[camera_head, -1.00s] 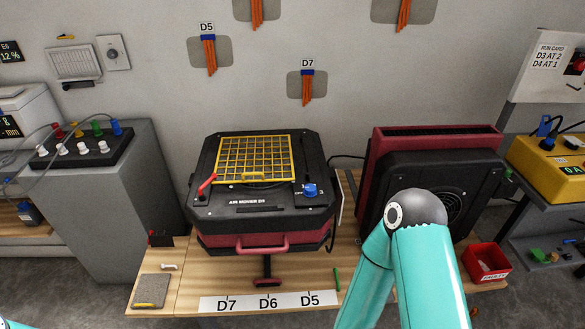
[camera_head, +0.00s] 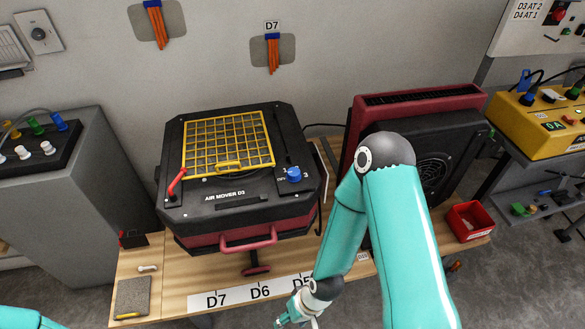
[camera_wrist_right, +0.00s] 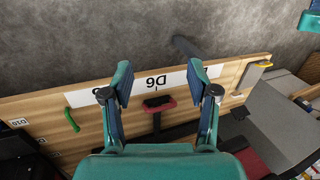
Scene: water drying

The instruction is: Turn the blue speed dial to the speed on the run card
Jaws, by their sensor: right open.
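The blue speed dial (camera_head: 294,174) sits on the right part of the top of the black and red air mover labelled D3 (camera_head: 240,198). Small marks surround the dial, with a 3 readable to its right. The run card (camera_head: 530,10) is at the top right on a white panel, partly cut off, and its visible lines read D3 AT 2 and D4 AT 1. My right gripper (camera_head: 293,318) is low at the bottom edge, in front of the bench and well below the dial. In the right wrist view its fingers (camera_wrist_right: 162,95) are apart and empty. My left gripper is not visible.
A yellow grille (camera_head: 228,145) and a red lever (camera_head: 176,184) are on the air mover. A second red and black unit (camera_head: 420,100) stands right, partly behind my right arm. A red bin (camera_head: 468,222) is at the bench's right end. A label strip (camera_head: 235,299) lines the front edge.

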